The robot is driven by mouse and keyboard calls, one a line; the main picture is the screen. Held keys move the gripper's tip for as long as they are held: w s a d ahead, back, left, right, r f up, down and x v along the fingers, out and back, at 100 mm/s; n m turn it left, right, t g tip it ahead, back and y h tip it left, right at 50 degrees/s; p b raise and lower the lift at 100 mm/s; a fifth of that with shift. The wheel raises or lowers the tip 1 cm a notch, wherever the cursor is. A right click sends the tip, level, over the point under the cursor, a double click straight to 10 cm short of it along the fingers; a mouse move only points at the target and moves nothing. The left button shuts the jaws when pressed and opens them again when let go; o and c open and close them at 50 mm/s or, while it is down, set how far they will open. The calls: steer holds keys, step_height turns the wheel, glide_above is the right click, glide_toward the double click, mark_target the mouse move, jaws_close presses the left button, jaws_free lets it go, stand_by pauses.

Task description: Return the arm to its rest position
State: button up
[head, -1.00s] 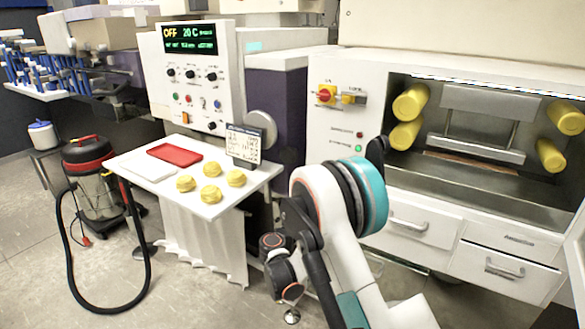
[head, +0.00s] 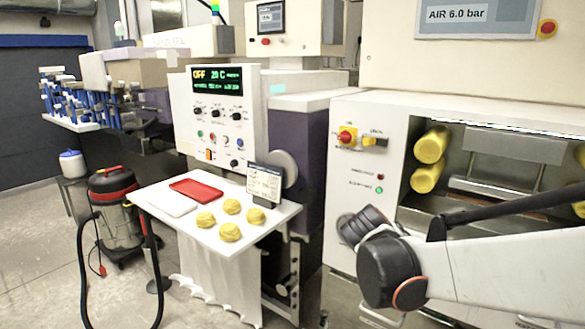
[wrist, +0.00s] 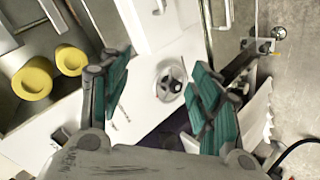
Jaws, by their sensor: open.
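My gripper (wrist: 152,95) shows in the wrist view with its two teal-padded fingers spread apart and nothing between them. Beyond the fingers are the white machine front and a round grey knob. In the head view my arm reaches in from the right edge, in front of the white cabinet (head: 345,222). The fingers cannot be made out in the head view.
A vacuum cleaner (head: 115,215) with a black hose stands on the floor at left. Yellow rollers (head: 430,146) sit in the cabinet opening.

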steer(key=s+a+f+m+y, duration=0.1)
steer(key=s+a+m+y, duration=0.1)
steer(key=s, duration=1.1)
steer(key=s+a+f+m+g+y, duration=0.1)
steer(key=s+m+y, duration=0.1)
steer(key=s, duration=1.1)
steer(key=shift+s+a+m+y, duration=0.2)
steer(key=shift+a+m+y, duration=0.15)
steer(key=shift+y, duration=0.55)
